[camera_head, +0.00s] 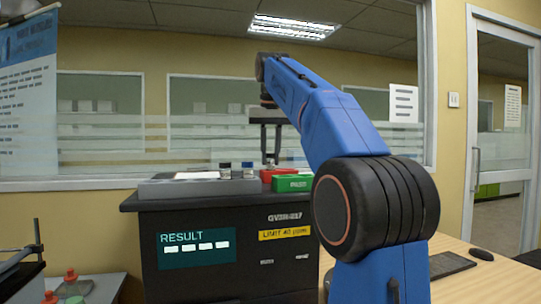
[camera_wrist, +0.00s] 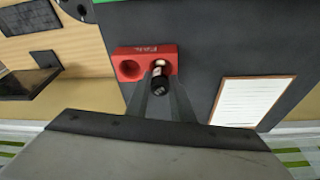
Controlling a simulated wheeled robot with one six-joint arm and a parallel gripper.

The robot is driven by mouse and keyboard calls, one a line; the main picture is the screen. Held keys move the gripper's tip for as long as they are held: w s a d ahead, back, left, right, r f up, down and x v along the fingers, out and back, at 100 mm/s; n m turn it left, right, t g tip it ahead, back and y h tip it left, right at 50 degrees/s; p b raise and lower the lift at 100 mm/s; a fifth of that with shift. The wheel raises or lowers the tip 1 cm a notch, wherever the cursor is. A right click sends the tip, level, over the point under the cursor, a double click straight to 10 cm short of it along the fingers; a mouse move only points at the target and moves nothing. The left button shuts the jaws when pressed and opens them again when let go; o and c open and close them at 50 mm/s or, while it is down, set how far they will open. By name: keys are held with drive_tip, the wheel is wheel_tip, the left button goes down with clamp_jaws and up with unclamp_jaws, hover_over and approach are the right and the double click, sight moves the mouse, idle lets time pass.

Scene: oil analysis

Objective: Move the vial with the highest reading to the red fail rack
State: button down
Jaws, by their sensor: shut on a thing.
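The red fail rack (camera_wrist: 124,52) shows in the wrist view with two round holes; its left hole is empty. My gripper (camera_wrist: 160,70) is shut on a dark-capped vial (camera_wrist: 160,82) at the right hole. I cannot tell how deep the vial sits in that hole. In the head view my gripper (camera_head: 270,160) points down over the red rack (camera_head: 279,172), and the held vial is hard to make out.
A green rack (camera_head: 293,184) stands just in front of the red one. The black cabinet's RESULT screen (camera_head: 196,249) shows only white dashes; a yellow label (camera_head: 285,232) gives a limit. A white sheet (camera_wrist: 250,101) lies right of the red rack.

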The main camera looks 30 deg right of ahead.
sight(271, 171)
drive_tip(key=shift+f, duration=1.15)
idle(0.4)
drive_tip(key=c, duration=1.6)
unclamp_jaws()
drive_tip(key=shift+o, duration=0.7)
drive_tip(key=d+v, duration=0.1)
drive_tip(key=v, duration=0.7)
drive_tip(key=shift+a+r, duration=0.25)
drive_tip(key=shift+a, duration=0.2)
